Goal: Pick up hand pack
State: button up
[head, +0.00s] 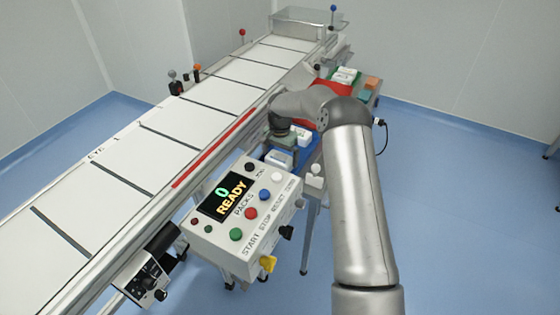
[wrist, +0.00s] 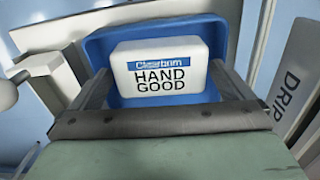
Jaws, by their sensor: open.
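The hand pack (wrist: 158,68) is a white rounded block with a blue "Clearbrim" band and the words "HAND GOOD". In the wrist view it lies in a blue tray (wrist: 222,33), label facing the camera. My gripper (wrist: 160,80) is open, with one finger to the left of the pack and one to its right. No firm contact with the pack shows. In the head view my gripper (head: 281,141) is low over the blue tray area, beside the conveyor. White packs show close to it there; I cannot tell which one is the hand pack.
A control box (head: 245,215) reading "0 READY PACKS" stands in front of the tray area. The conveyor (head: 190,115) runs along the left. A red tray (head: 332,87) lies beyond my gripper. A grey panel marked "DRIP" (wrist: 290,85) is close on the right.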

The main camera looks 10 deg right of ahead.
notch_tip(320, 180, down, 2)
jog(key=shift+f, duration=0.25)
jog(key=c, duration=0.8)
jog(key=shift+o, duration=0.2)
